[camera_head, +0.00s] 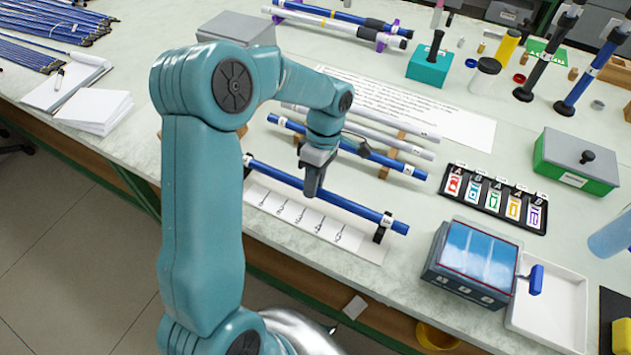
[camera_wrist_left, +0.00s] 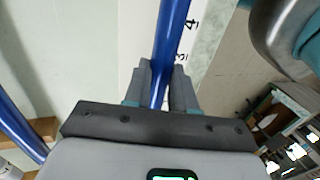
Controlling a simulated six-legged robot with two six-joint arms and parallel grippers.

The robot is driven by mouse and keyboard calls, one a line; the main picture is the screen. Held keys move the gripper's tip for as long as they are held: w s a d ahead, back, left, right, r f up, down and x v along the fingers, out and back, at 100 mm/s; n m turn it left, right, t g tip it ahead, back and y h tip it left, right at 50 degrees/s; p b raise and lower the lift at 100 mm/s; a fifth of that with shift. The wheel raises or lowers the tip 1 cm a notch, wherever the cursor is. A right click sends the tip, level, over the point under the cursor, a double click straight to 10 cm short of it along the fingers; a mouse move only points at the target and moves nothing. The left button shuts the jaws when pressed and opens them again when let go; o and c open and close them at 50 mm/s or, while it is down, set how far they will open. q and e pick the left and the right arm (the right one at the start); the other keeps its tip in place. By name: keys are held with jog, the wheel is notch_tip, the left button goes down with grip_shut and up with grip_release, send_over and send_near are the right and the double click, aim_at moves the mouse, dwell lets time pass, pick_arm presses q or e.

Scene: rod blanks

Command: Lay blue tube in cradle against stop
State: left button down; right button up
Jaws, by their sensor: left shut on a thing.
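The blue tube (camera_head: 340,206) lies lengthwise along the front of the table, at the black cradle's right support (camera_head: 381,232). A small white label sits near its right end. My left gripper (camera_head: 313,188) is shut on the tube near its middle, from above. In the left wrist view, the tube (camera_wrist_left: 170,40) runs between the two fingers (camera_wrist_left: 160,85). Its left end is near the cradle's other end. I cannot tell whether the tube rests fully in the supports or touches a stop. My right gripper is not in view.
A numbered white strip (camera_head: 300,215) lies in front of the tube. Behind it, another blue tube (camera_head: 345,148) and grey tubes (camera_head: 380,137) rest on wooden supports. A card tray (camera_head: 494,198), a blue-topped box (camera_head: 472,262) and a white tray (camera_head: 560,310) stand to the right.

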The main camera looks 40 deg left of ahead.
pick_arm(q)
jog(key=c, duration=0.8)
grip_release()
jog(key=shift+c, duration=0.2)
jog(key=p+v, duration=0.1)
jog(key=v, duration=1.5)
